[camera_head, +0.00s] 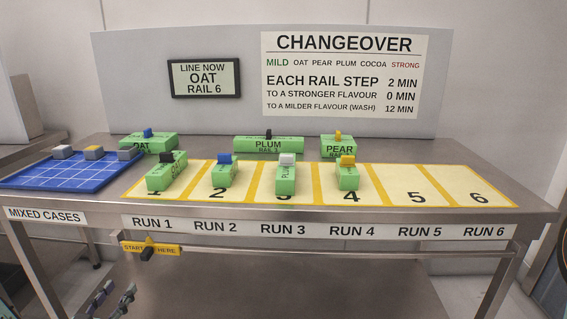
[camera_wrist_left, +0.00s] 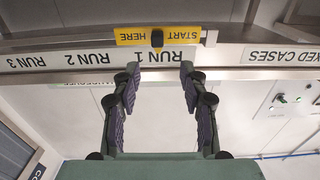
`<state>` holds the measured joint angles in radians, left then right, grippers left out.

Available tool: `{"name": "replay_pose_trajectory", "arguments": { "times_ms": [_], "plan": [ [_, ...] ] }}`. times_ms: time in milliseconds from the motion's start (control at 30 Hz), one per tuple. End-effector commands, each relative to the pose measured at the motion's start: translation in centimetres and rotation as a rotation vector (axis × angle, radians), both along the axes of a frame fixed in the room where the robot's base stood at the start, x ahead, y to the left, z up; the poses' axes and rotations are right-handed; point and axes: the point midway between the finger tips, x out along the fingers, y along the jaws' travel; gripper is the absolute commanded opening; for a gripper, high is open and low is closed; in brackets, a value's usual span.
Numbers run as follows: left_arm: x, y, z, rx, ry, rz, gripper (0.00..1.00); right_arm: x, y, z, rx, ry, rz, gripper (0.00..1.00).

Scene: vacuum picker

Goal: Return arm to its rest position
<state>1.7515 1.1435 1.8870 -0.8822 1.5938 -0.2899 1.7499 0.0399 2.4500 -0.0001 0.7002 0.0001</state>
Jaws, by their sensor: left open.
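My left gripper (camera_head: 116,291) is low at the bottom left of the head view, below the front edge of the steel table (camera_head: 400,232). In the left wrist view, which is upside down, the left gripper (camera_wrist_left: 160,68) has its two fingers spread with nothing between them. Beyond the fingertips hang the yellow START HERE tag (camera_wrist_left: 180,36) and its black knob (camera_wrist_left: 157,38) on the table's front. The tag (camera_head: 165,250) also shows in the head view, above the gripper and apart from it. My right gripper is not seen.
Green cases stand in slots RUN 1 to RUN 4 (camera_head: 285,181); slots 5 and 6 (camera_head: 410,183) are empty. More cases, including PLUM (camera_head: 269,145), stand behind. A blue tray (camera_head: 60,172) with small blocks is at left. A CHANGEOVER sign (camera_head: 345,75) stands at the back.

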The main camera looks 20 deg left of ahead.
Motion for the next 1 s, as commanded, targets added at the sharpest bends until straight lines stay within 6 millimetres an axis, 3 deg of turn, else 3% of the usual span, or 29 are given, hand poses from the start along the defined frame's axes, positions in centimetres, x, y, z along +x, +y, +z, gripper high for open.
{"name": "replay_pose_trajectory", "arguments": {
  "times_ms": [167, 267, 333, 533, 667, 800, 1000],
  "plan": [
    [-0.1, 0.0, -1.5, -0.053, 0.059, 0.008, 0.43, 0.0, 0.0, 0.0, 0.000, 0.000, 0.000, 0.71],
    [-1.1, -0.4, -4.1, -0.145, 0.169, 0.045, 0.43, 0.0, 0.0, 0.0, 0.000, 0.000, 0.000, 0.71],
    [-1.5, -1.9, -6.2, -0.221, 0.266, 0.055, 0.43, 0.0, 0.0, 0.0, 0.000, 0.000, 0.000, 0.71],
    [-3.1, -8.5, -10.8, -0.392, 0.549, 0.035, 0.43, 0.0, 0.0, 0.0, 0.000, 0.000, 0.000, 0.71],
    [-5.6, -13.9, -13.1, -0.474, 0.761, 0.010, 0.43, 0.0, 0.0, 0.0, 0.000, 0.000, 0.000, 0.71],
    [-10.0, -19.7, -14.7, -0.520, 1.013, -0.015, 0.43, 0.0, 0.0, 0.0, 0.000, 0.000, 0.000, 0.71],
    [-17.4, -25.2, -14.8, -0.481, 1.334, -0.038, 0.43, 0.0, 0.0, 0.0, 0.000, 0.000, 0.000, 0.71]
  ]
}}
